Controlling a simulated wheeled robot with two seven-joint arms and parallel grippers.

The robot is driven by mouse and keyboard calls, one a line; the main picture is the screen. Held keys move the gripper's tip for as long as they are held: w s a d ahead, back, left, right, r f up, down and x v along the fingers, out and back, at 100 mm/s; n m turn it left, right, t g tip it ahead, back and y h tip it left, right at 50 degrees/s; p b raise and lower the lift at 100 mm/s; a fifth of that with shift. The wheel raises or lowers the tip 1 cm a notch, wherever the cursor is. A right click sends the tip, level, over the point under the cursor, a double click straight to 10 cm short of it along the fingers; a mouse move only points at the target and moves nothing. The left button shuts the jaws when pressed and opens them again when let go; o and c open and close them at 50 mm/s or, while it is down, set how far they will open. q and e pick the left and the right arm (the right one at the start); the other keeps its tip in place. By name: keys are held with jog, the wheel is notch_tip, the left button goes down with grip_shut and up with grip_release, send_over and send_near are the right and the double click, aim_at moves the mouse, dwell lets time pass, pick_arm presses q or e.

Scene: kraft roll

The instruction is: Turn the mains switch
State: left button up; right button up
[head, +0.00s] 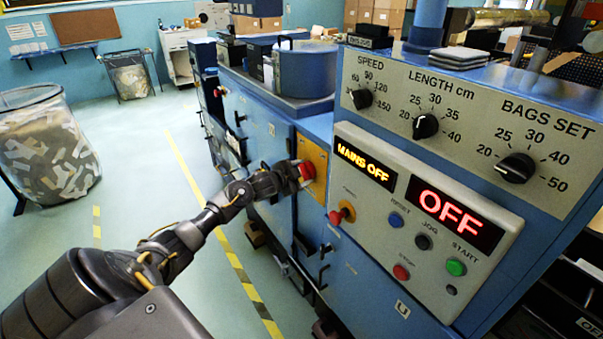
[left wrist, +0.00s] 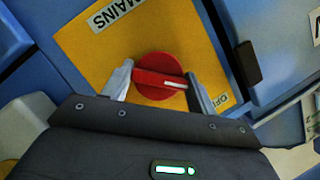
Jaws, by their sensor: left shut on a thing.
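The mains switch (head: 307,170) is a red rotary knob on a yellow plate (head: 318,153) on the side of the blue machine. My left gripper (head: 299,172) is at the knob in the head view. In the left wrist view, the red knob (left wrist: 160,77) has a raised grip bar with a white mark toward its right end. The fingers of my left gripper (left wrist: 159,80) stand on either side of it, shut on it. The yellow plate (left wrist: 95,45) carries a "MAINS" label (left wrist: 115,12). The display (head: 366,164) reads "MAINS OFF". My right gripper is not in view.
Beside the switch, the control panel (head: 385,225) has a red-and-yellow knob (head: 341,213), several buttons and a red "OFF" display (head: 455,213). Dials (head: 425,126) sit above. A wire bin (head: 45,145) stands at left. The floor between bin and machine is open.

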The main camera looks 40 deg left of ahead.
pick_arm(q)
jog(key=o, duration=1)
jog(key=shift+s, duration=0.15)
jog(key=b+v, duration=0.2)
jog(key=v, duration=0.8)
jog(key=shift+s, duration=0.3)
jog(key=shift+r, duration=0.1)
